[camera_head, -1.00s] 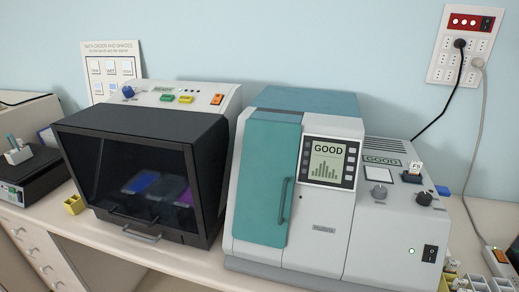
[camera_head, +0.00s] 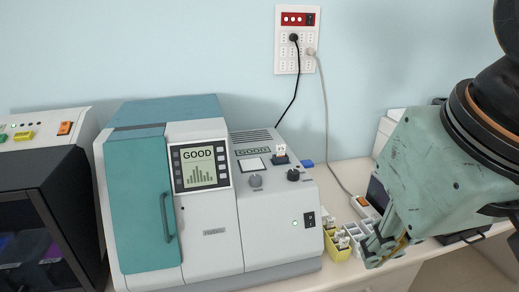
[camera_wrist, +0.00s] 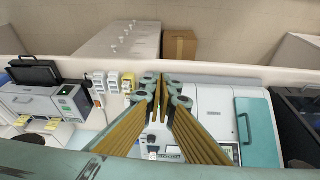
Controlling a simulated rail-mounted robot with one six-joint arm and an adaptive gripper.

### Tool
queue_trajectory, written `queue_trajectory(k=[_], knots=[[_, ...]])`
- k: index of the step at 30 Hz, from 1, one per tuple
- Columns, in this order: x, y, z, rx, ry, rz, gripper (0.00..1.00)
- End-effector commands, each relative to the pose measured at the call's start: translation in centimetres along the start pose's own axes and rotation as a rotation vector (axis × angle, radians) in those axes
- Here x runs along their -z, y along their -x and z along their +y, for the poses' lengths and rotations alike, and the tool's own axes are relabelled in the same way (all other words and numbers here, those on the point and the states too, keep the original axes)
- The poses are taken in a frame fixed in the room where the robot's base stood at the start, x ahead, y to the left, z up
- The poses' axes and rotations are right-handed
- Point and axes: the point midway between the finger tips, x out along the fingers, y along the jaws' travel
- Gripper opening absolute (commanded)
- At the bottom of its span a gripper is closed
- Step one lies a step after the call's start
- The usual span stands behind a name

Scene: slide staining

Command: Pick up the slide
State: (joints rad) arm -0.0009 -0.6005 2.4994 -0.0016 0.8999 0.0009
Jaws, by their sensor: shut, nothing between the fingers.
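A small white labelled piece (camera_head: 281,154), perhaps the slide, stands upright in a dark holder on top of the grey-and-teal machine (camera_head: 215,245). I cannot tell for sure that it is a slide. Other small white-topped pieces (camera_head: 338,240) stand in the racks at the machine's right. My gripper (camera_head: 383,248) is right of the machine, beside the racks, apart from the labelled piece. In the wrist view the fingers of my gripper (camera_wrist: 161,84) come together with nothing seen between them. They hide part of the machine below.
A yellow rack (camera_head: 337,252) and a white rack (camera_head: 357,232) stand by the machine's right side. A power strip (camera_head: 364,206) and its cable lie behind them. A black-fronted cabinet (camera_head: 50,220) is at the left. The bench front (camera_head: 340,279) is narrow.

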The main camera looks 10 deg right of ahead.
Motion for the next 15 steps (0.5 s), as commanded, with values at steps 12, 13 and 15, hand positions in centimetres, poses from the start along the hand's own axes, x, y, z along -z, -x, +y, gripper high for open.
queue_trajectory(k=[12,13,15], knots=[[0.00,0.00,0.00,0.000,0.000,0.000,0.22],[0.00,0.00,0.00,0.000,0.000,0.000,0.22],[0.00,0.00,0.00,0.000,0.000,0.000,0.22]])
